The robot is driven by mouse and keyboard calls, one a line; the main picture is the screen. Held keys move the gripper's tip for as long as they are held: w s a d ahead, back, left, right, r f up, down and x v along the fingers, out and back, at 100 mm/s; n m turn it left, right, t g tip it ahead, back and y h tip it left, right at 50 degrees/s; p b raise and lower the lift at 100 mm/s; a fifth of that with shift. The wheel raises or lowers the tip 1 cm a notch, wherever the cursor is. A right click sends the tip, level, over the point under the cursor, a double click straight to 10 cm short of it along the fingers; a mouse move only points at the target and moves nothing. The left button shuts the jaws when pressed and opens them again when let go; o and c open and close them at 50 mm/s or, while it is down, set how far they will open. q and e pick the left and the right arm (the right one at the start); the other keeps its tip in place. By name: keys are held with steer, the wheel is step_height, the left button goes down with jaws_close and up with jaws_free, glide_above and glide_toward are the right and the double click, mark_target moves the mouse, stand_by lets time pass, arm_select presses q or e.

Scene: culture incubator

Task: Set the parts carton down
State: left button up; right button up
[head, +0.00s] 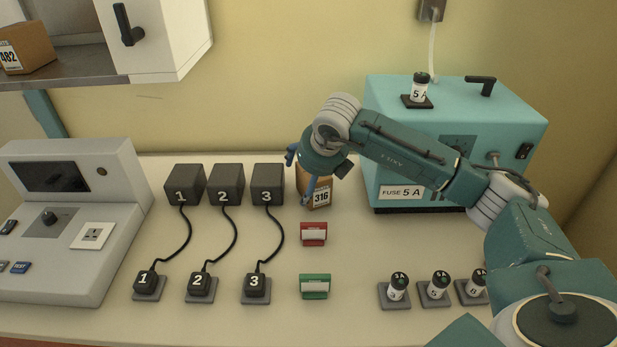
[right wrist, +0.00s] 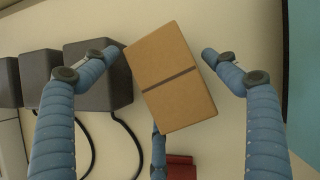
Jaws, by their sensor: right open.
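The brown parts carton (head: 320,196), labelled 316, stands on the bench between black box 3 and the teal incubator. My right gripper (head: 302,172) is over it in the head view, with the wrist hiding the carton's upper part. In the right wrist view the carton's taped top (right wrist: 172,80) lies turned at an angle between the blue fingers of my right gripper (right wrist: 165,65). The fingers are spread, with a gap on the right side; the left fingertip is close to the carton's edge, and I cannot tell whether it touches. My left gripper is not in view.
Black boxes 1, 2 and 3 (head: 267,184) with cabled plugs stand left of the carton. A red holder (head: 314,234) and a green holder (head: 315,286) are in front. The incubator (head: 400,130) is close on the right. Another carton (head: 28,47) sits on the shelf.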

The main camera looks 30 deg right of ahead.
steer(key=p+v, duration=0.4)
steer(key=v, duration=0.8)
steer(key=shift+p, duration=0.4)
steer(key=shift+w+r, duration=0.1)
steer(key=shift+r, duration=0.05)
